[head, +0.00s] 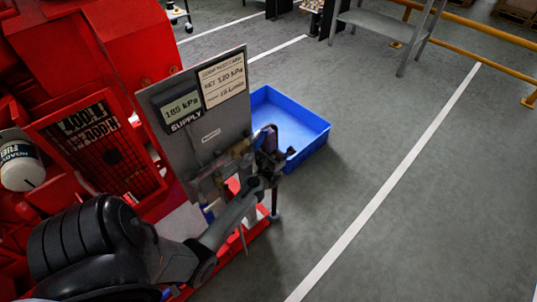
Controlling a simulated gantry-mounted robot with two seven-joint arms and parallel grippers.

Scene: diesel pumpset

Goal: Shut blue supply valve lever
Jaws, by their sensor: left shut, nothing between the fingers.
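A grey panel (222,128) stands upright on the red pumpset. It carries a display reading 185 kPa (181,107) over the word SUPPLY, and a card (222,81) reading SET 120 kPa. My left gripper (268,155) is shut and empty at the panel's lower right edge. A small blue-violet piece (270,136), perhaps the lever, shows right at the gripper; I cannot tell whether they touch. Brass-coloured fittings (240,150) sit on the panel, partly hidden by my gripper and wrist. The lever's exact angle cannot be made out. My right gripper is not in view.
A blue open bin (308,128) stands on the floor close behind the panel. Red machinery (110,60) with a grille and a white fuel filter (20,170) fills the left. A grey shelf (385,22) and yellow rail (480,30) stand behind. The right floor is clear.

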